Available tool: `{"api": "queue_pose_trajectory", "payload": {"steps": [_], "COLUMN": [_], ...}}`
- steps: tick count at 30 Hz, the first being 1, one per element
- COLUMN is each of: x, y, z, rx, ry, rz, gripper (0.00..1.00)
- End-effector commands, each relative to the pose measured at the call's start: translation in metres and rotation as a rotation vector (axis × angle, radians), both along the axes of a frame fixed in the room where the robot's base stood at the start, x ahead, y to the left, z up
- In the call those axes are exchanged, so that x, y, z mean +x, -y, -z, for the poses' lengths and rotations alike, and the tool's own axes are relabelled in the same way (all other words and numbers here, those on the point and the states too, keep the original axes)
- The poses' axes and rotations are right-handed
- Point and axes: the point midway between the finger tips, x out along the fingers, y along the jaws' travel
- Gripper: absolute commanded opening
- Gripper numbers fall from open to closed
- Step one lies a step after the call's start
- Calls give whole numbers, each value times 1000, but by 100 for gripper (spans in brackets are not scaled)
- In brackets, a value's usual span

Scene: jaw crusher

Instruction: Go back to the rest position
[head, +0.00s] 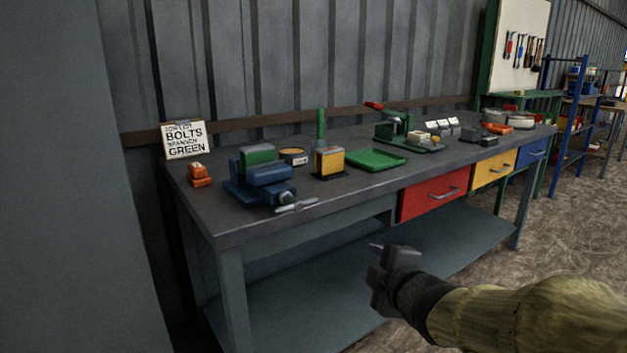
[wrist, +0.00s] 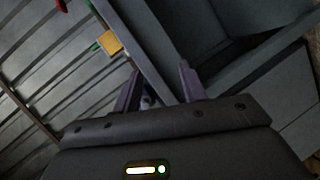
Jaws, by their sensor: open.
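My gripper (head: 376,270) is in front of the workbench (head: 300,215), below the level of its top, at the end of my outstretched arm. In the wrist view its two dark fingers (wrist: 158,85) stand apart with nothing held between them. The wrist view is tilted and shows the bench edge and the space under it beyond the fingers. My gripper appears apart from the things on the bench.
On the bench are a blue vise (head: 262,182), a yellow box (head: 329,162), a green tray (head: 376,159) and a small orange item (head: 199,174). Red (head: 434,194), yellow (head: 494,169) and blue (head: 533,152) drawers are closed. Floor at right (head: 570,230) is clear.

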Motion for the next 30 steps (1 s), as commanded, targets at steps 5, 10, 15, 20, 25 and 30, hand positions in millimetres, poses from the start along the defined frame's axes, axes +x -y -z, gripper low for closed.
{"api": "queue_pose_trajectory", "payload": {"steps": [5, 10, 15, 20, 25, 30], "x": [-27, -75, -124, -156, -155, -154], "y": [30, 41, 37, 30, 30, 30], "z": [55, 101, 128, 125, 97, 62], "rx": [303, 543, 710, 800, 796, 795], "ry": [-373, -668, -888, -1013, -1008, -1005], "rz": [367, 712, 1010, 1199, 1191, 1188], "gripper": [42, 42, 42, 42, 42, 42]}}
